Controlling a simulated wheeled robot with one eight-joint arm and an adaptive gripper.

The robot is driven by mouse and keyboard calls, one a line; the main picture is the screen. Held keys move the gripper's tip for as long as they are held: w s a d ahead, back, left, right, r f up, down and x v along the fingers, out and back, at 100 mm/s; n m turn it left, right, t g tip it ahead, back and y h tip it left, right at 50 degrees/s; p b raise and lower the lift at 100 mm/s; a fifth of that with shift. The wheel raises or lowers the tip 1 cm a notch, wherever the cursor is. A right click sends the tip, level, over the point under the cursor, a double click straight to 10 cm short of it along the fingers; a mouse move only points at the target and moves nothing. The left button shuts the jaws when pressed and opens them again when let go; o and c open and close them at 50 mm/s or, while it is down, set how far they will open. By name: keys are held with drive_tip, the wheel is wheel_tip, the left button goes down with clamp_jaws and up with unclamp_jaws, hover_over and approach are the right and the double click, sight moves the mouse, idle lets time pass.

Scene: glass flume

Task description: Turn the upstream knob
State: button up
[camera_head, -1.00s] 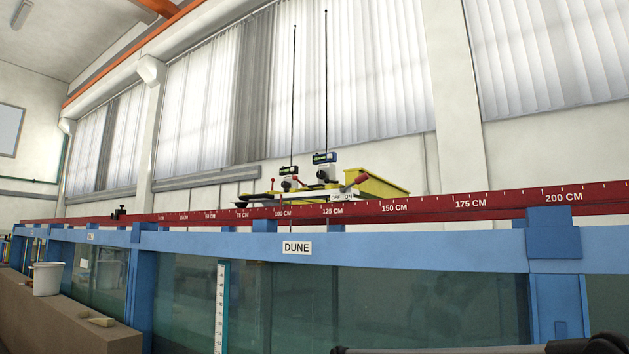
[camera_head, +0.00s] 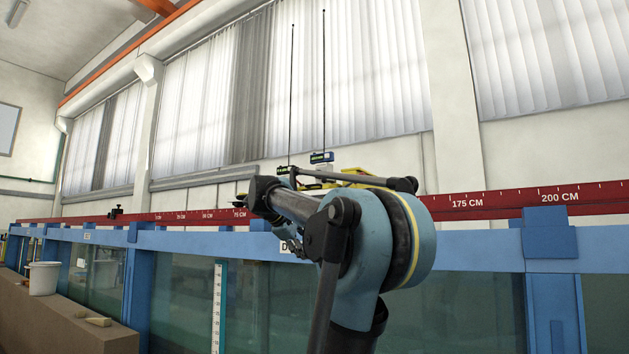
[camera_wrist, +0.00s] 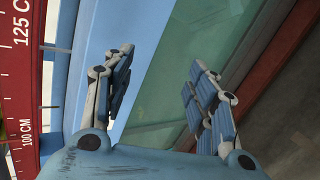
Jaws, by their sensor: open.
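Two instruments with small displays stand on the yellow carriage above the red scale rail. In the head view the right display (camera_head: 321,157) and the left display (camera_head: 287,170) show above my arm. Their knobs are hidden behind my arm, so I cannot make out the upstream knob. In the wrist view my gripper (camera_wrist: 160,66) is open and empty, its two fingers spread apart in front of the blue beam and the glass. No knob lies between the fingers.
The red rail (camera_head: 465,203) with centimetre marks runs above the blue flume beam (camera_head: 470,236); its 100 to 125 CM part (camera_wrist: 18,90) fills the wrist view's left edge. A white bucket (camera_head: 43,278) stands on a brown ledge (camera_head: 60,318) at left.

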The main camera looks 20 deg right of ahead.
drive_tip(key=w+r+n+t+h, duration=0.2)
drive_tip(key=w+r+n, duration=0.35)
drive_tip(key=r, duration=0.95)
drive_tip(key=w+r+n+t+h, duration=0.25)
drive_tip(key=w+r, duration=0.65)
drive_tip(key=r, duration=0.6)
drive_tip(key=x, duration=1.6)
drive_tip(key=shift+w, duration=0.35)
drive_tip(key=c, duration=1)
